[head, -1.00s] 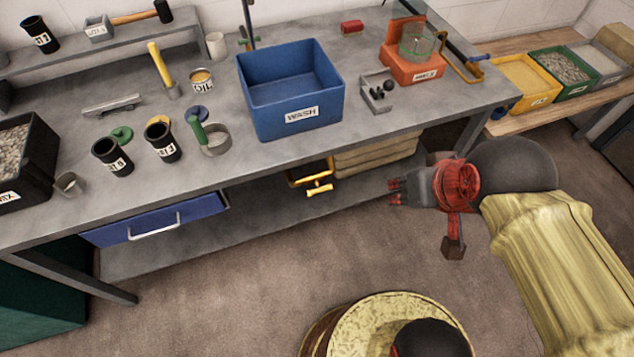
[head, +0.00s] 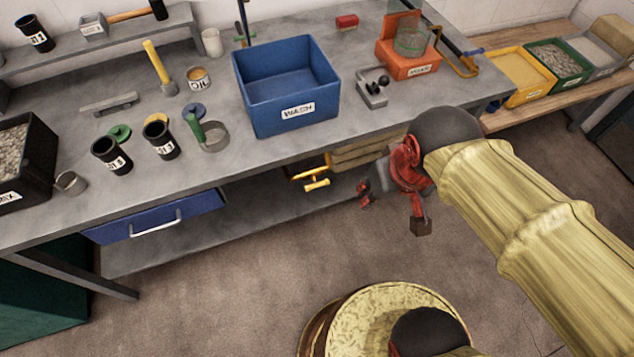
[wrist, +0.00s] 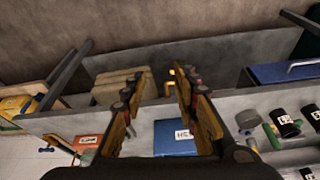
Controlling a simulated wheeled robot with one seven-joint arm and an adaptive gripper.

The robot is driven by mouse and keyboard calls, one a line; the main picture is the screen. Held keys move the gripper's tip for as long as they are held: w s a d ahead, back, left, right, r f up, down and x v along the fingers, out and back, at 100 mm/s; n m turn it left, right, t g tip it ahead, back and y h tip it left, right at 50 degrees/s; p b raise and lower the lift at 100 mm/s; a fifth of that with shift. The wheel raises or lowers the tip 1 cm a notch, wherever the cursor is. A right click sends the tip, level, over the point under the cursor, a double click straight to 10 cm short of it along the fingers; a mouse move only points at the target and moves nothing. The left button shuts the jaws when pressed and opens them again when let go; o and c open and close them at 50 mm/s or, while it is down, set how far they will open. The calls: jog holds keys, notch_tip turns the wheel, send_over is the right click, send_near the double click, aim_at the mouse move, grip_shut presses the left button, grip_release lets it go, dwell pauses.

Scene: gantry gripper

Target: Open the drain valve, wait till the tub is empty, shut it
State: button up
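The blue tub (head: 290,105), labelled WASH, stands on the bench; it also shows in the wrist view (wrist: 172,140). Its inside looks plain blue, and I cannot tell how much liquid is in it. The yellow drain valve (head: 316,184) sits below the tub, under the bench top, its handle crosswise. In the wrist view, a small yellow part (wrist: 172,73), seemingly the valve, shows beyond and between the fingertips. My gripper (head: 366,190) is right of the valve, in front of the bench, apart from it. In the wrist view its fingers (wrist: 160,85) are spread and empty.
The bench front edge (head: 225,180) runs above my gripper's level. A blue drawer (head: 157,216) is at left under the bench. Stacked tan blocks (head: 358,153) lie behind my gripper on the lower shelf.

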jog(key=w+a+f+n+g+h+p, duration=0.2)
jog(key=a+f+n+g, duration=0.15)
jog(key=a+f, duration=0.3)
jog(key=n+t+h+p, duration=0.7)
jog(key=n+t+h, duration=0.65)
jog(key=n, duration=1.75)
send_near(317, 184)
jog(key=w+d+g+h, duration=0.1)
jog(key=w+g+h, duration=0.1)
jog(key=w, duration=0.1)
jog(key=shift+n, duration=0.25)
jog(key=shift+d+f+x, duration=0.1)
jog(key=shift+f+x, duration=0.05)
jog(key=shift+x, duration=1.7)
jog(key=shift+d+f+x, duration=0.1)
jog(key=shift+f+x, duration=0.05)
jog(key=shift+x, duration=1.7)
jog(key=shift+s, duration=0.2)
jog(key=c, duration=0.4)
jog(key=c, duration=0.3)
